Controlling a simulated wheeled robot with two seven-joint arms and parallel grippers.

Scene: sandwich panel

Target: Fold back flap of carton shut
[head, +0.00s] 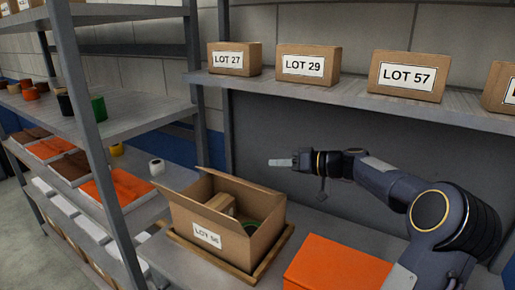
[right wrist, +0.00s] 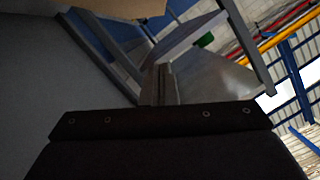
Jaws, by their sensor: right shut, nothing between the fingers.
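The open cardboard carton (head: 205,236), with a white lot label on its front, sits in the middle of the head view. Its back flap (head: 240,185) appears to stand up along the rear edge, though I cannot tell it clearly from the back wall. A side flap (head: 172,192) sticks out at the left. My left gripper is not in view.
The carton stands on a wooden tray (head: 272,254) on a grey bench. An orange box (head: 332,266) stands at its right. A shelf (head: 330,91) with labelled boxes runs above at the back. A metal rack (head: 85,130) with bins stands at the left.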

